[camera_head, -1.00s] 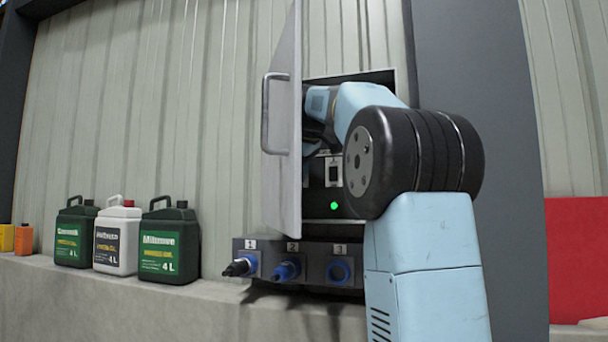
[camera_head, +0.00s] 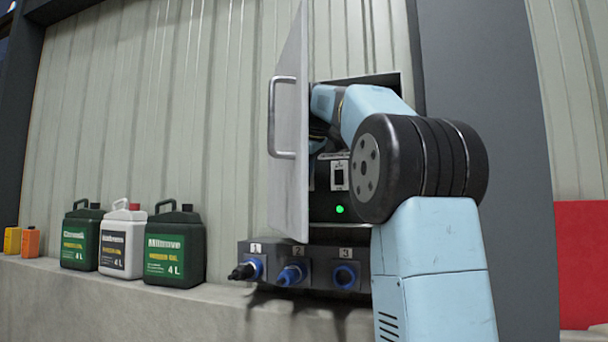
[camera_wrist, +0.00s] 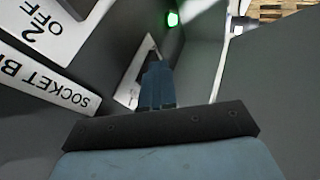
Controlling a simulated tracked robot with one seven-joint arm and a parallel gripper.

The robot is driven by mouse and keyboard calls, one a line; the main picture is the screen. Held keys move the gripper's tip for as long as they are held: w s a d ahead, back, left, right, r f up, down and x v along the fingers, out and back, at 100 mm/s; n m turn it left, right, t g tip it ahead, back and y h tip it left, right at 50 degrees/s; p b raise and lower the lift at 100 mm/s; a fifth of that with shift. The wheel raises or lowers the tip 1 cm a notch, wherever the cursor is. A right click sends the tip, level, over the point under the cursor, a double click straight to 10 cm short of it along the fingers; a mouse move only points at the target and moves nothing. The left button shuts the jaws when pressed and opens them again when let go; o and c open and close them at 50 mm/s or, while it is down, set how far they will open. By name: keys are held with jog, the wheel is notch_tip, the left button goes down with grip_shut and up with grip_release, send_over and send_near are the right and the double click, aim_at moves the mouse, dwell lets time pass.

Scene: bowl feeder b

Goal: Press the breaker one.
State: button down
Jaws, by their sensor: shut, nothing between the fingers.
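The breaker box hangs open in the head view, its grey door (camera_head: 290,130) swung toward me. A breaker with a black switch (camera_head: 339,178) on a white plate shows past the door edge; my gripper is mostly hidden by the door and my arm. In the wrist view my gripper (camera_wrist: 156,68) is shut and empty, its fingertips over a white plate (camera_wrist: 134,82) inside the box. That plate's number and switch are hidden, so I cannot tell whether the fingers touch it.
A lit green lamp (camera_head: 340,210) sits below the visible breaker; it also shows in the wrist view (camera_wrist: 172,19). Below the box is a row of numbered blue sockets (camera_head: 293,274). Several oil canisters (camera_head: 174,247) stand on the ledge at left. The door closes off the box's left side.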

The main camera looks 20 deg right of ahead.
jog(key=s+a+r, duration=0.4)
jog(key=s+r, duration=0.3)
jog(key=s, duration=0.2)
jog(key=shift+s, duration=0.3)
dwell(0.5)
